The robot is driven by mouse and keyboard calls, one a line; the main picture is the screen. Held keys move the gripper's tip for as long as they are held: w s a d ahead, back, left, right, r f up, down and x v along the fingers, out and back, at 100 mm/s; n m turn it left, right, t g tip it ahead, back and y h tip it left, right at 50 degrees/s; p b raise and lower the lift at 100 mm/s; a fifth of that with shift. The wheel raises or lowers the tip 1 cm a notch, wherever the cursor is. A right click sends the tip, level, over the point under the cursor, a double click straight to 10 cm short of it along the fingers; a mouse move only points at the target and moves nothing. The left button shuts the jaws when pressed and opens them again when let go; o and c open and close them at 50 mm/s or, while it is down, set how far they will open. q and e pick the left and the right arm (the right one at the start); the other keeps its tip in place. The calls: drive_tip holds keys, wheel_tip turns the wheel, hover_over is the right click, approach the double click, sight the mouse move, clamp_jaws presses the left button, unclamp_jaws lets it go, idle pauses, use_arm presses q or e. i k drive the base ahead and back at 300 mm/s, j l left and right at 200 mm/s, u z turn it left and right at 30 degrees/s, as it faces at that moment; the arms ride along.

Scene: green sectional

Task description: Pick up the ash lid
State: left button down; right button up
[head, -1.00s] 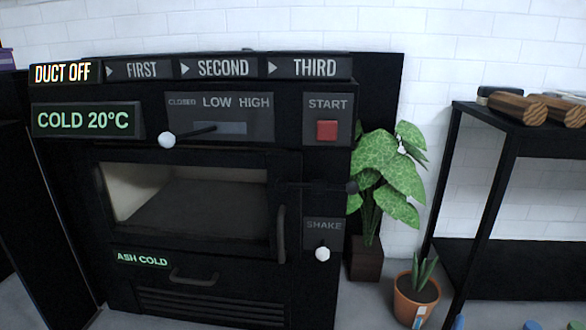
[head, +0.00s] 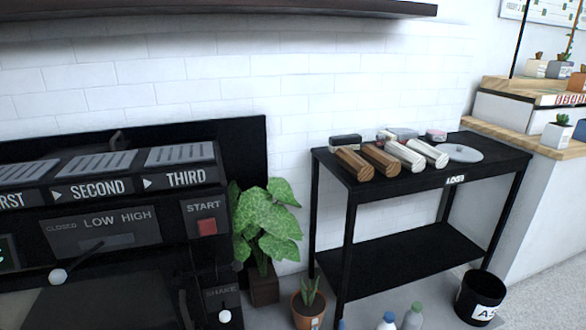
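A flat grey round disc (head: 462,153), which looks like the ash lid, lies on the right part of the black table's top (head: 490,163). It is beside several logs, with a small raised part on its upper face. A black bin (head: 481,297) with a white label starting "AS" stands on the floor at the lower right; its top looks open. Neither of my grippers is in view.
Brown logs (head: 380,158) and pale logs (head: 404,156) lie left of the disc. The black stove (head: 110,235) is at the left, with plants (head: 268,225) between it and the table. Bottles (head: 413,317) stand on the floor. A wooden-topped counter (head: 520,133) is at the right.

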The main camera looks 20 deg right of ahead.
sight(458, 153)
drive_tip(key=z, duration=2)
